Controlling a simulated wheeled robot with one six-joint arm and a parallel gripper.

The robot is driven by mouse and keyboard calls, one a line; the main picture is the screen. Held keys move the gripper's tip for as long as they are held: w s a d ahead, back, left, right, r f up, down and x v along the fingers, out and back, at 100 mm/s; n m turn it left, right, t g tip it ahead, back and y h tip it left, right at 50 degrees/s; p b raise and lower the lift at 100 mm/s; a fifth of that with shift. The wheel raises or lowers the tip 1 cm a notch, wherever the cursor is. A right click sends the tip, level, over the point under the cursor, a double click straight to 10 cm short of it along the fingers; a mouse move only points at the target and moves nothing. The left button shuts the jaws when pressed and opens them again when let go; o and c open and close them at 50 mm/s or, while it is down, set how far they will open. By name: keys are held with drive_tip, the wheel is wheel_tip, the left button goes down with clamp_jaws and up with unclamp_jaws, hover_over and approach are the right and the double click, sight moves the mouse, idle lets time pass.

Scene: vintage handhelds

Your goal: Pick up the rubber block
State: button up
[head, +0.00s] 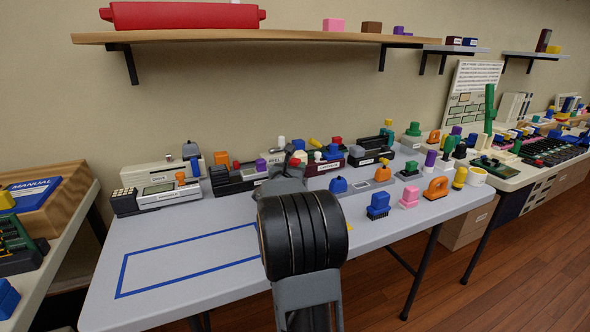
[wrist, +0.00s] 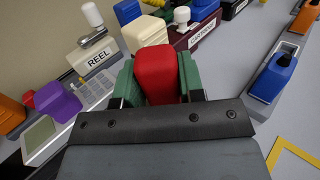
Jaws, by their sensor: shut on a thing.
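My gripper (wrist: 158,92) is shut on a red block (wrist: 157,70) with rounded edges, seen from above in the wrist view. Green pieces (wrist: 190,78) flank the block on both sides; I cannot tell whether they are finger pads or part of something else. The block's underside is hidden by the dark gripper body, so I cannot tell whether it touches the surface below. In the head view my gripper (head: 284,172) is over the far side of the grey table, mostly hidden behind my arm. I cannot tell from its look whether the red block is the rubber one.
A cream block (wrist: 143,34) stands close beyond the red block. A tray labelled REEL (wrist: 98,60), a purple block (wrist: 60,101) and a blue block (wrist: 272,76) are nearby. The grey table (head: 190,225) is clear inside a blue outlined rectangle at the front left.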

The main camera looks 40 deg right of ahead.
drive_tip(key=shift+f, duration=0.15)
drive_tip(key=o, duration=1)
